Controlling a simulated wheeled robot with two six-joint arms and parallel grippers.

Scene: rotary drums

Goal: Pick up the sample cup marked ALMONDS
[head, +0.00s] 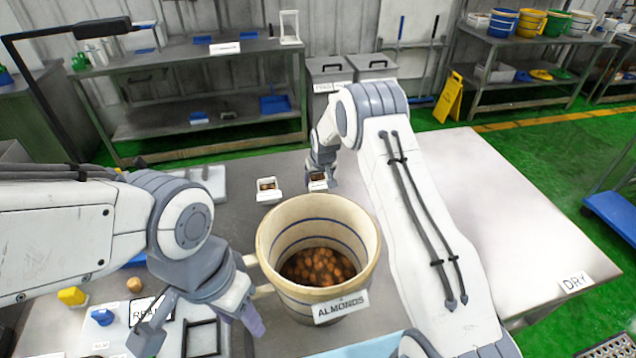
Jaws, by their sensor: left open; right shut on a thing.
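A small white sample cup (318,186) with brown contents is at the back of the table, and my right gripper (320,172) is shut on it. Whether the cup touches the table is not clear. A second white sample cup (267,196) with brown contents stands to its left. Any marking on either cup is too small to read. A large cream bucket (290,240) labelled ALMONDS, with nuts inside, stands in front of the cups. My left gripper (200,328) is open at the lower left, beside the bucket.
The grey table (520,210) is clear on the right, with a DRY label (576,282) at its edge. A pale object (205,180) lies left of the cups.

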